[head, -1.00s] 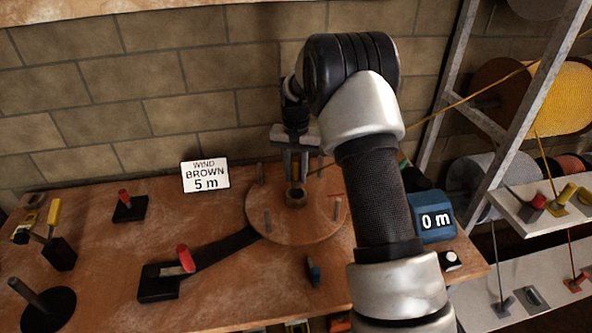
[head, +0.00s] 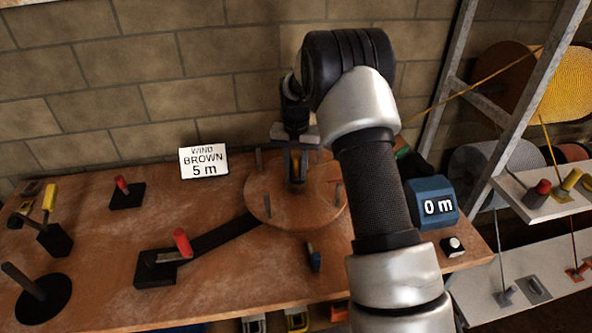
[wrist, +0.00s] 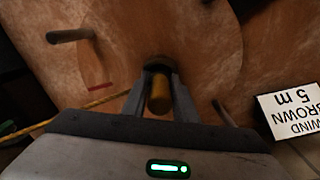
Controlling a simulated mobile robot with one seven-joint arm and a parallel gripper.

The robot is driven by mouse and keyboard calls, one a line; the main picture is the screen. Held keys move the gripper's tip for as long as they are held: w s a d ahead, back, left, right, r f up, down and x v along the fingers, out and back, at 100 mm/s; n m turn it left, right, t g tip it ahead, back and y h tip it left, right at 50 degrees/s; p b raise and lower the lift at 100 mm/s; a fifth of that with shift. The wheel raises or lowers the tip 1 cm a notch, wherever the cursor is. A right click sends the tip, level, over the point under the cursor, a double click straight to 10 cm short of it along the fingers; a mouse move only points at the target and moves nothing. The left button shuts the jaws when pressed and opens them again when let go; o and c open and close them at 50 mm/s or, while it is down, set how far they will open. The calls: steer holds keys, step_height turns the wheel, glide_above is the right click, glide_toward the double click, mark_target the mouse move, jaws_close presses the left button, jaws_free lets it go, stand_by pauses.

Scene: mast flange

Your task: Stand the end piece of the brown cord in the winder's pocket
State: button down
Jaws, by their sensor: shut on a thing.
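My gripper (head: 297,178) is over the middle of the round wooden winder disc (head: 270,205). Its fingers are shut on an ochre, yellow-brown end piece (wrist: 160,97), held roughly upright between them. In the wrist view, the dark pocket (wrist: 157,64) at the disc's centre lies right at the far end of the piece. I cannot tell whether the tip is inside the pocket or just above it. An ochre cord (wrist: 88,106) runs off to the left of the gripper in the wrist view. In the head view, my fingers largely hide the pocket.
Pegs (wrist: 70,36) stand on the disc around the pocket. A red-handled lever (head: 181,243) stands at front left. Spools and a shelf (head: 560,205) with end pieces are at the right.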

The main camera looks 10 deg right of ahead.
steer(key=shift+s+f, duration=0.15)
steer(key=shift+f, duration=0.3)
steer(key=c, duration=1.4)
jaws_free()
steer(key=shift+f, duration=0.1)
steer(key=shift+o, duration=0.2)
steer(key=shift+s, duration=0.1)
steer(key=shift+d, duration=0.25)
step_height(320, 180, up, 19)
steer(key=a, duration=0.1)
steer(key=shift+w+f, duration=0.2)
steer(key=shift+w, duration=0.05)
